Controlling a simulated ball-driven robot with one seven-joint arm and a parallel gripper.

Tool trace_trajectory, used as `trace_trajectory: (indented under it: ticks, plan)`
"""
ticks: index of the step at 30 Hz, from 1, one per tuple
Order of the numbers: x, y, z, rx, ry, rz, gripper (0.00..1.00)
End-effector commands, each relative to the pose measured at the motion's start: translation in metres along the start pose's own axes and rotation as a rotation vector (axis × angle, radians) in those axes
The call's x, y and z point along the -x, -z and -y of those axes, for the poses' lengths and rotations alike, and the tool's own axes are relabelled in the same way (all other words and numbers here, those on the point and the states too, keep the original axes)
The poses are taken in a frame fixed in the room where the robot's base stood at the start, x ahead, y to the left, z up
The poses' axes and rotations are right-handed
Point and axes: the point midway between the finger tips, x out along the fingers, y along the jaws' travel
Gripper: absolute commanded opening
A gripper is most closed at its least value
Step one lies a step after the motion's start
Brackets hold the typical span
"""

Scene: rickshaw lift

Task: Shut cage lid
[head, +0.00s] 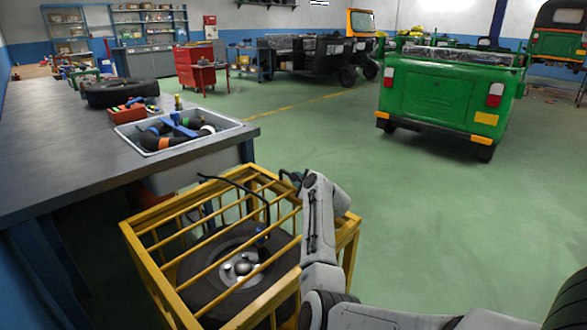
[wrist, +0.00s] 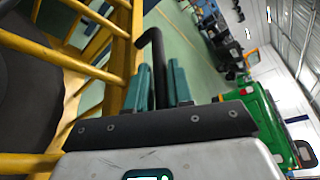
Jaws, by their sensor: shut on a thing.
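The yellow barred cage (head: 135,240) stands in the front middle of the head view, with a black wheel (head: 208,262) inside. Its barred top, the lid (head: 212,268), spans above the wheel; I cannot tell whether it rests fully on the frame. My gripper (head: 291,179) is at the cage's far right side, partly hidden by my own arm. In the wrist view, the teal fingers (wrist: 158,85) are shut on a black bent handle (wrist: 152,45) beside the yellow bars. Where the handle joins the cage is hidden.
A grey workbench (head: 60,150) stands close at the left, with a grey bin (head: 215,138) of tools near the cage. A thin black hose (head: 240,187) curves over the cage. Green floor is clear to the right, before a green rickshaw (head: 435,92).

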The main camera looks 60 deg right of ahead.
Motion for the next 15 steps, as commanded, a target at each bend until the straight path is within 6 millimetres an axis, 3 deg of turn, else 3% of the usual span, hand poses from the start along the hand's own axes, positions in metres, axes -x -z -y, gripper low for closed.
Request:
trace_trajectory:
  ticks: [6,15]
  plan:
    - [-0.006,0.011,-0.015,-0.039,-0.012,0.002,0.0]
    - [-0.007,0.015,-0.022,-0.048,-0.023,0.0,0.0]
